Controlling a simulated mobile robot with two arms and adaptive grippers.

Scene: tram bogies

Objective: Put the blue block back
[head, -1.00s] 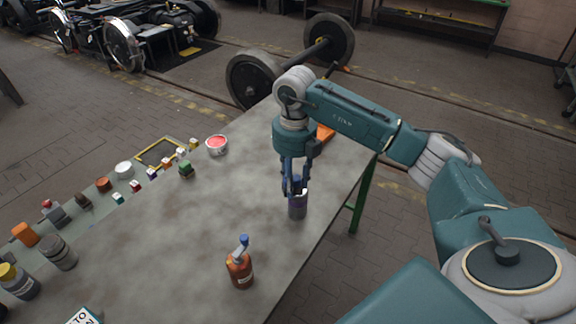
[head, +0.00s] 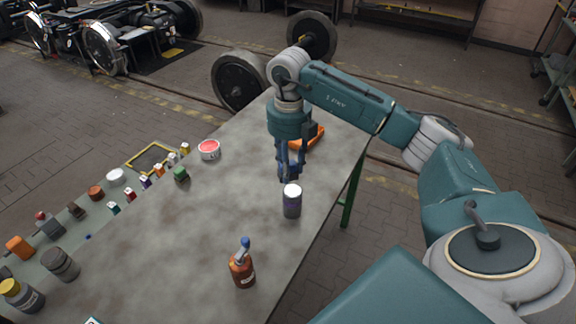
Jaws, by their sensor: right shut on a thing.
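My right gripper (head: 287,174) points down over the table (head: 200,245), just behind a dark can with a white top (head: 292,203). It is shut on a small dark blue thing, which looks like the blue block; the fingers and the can hide most of it. The can's whole white top shows, and the gripper seems clear of it. A small flat-looking blue spot (head: 88,237) lies near that row. My left gripper is out of view.
An amber bottle with a blue top (head: 242,270) stands at the front. An orange tool (head: 308,138) lies behind the gripper. The table's middle is clear.

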